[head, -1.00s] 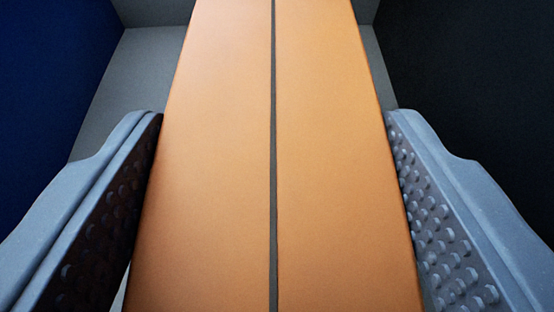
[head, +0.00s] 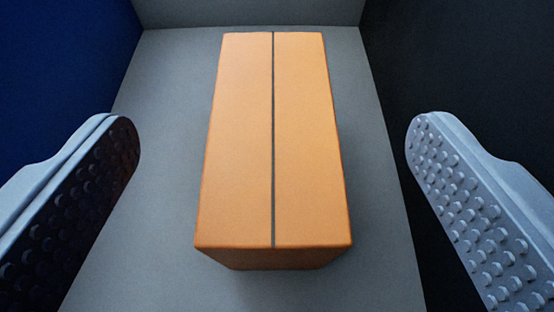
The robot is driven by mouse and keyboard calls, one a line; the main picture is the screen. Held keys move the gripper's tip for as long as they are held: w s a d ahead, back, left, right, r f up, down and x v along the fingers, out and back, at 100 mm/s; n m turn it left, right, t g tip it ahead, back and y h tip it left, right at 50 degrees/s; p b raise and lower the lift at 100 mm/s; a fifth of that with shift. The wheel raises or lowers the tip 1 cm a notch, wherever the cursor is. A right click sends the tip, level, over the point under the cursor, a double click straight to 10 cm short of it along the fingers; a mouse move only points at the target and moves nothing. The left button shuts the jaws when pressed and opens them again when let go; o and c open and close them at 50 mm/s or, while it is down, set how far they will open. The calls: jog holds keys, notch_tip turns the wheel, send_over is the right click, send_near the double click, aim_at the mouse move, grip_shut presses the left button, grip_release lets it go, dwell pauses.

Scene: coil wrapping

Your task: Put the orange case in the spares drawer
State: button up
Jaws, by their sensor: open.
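The orange case (head: 238,150) is a long box with a dark seam along the middle of its top. It lies on a grey floor (head: 385,285) between walls, its long side running away from me. My gripper (head: 273,140) is open, with one studded finger well to the left of the case and one well to the right. Neither finger touches the case, and clear gaps show on both sides. Whether this grey space is the spares drawer cannot be told from a label, as none shows.
A dark blue wall (head: 60,70) stands on the left and a near-black wall (head: 460,60) on the right. A grey wall (head: 250,12) closes the far end. Grey floor is bare around the case.

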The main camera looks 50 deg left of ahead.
jog(key=shift+p+v, duration=0.3)
jog(key=shift+v, duration=1.2)
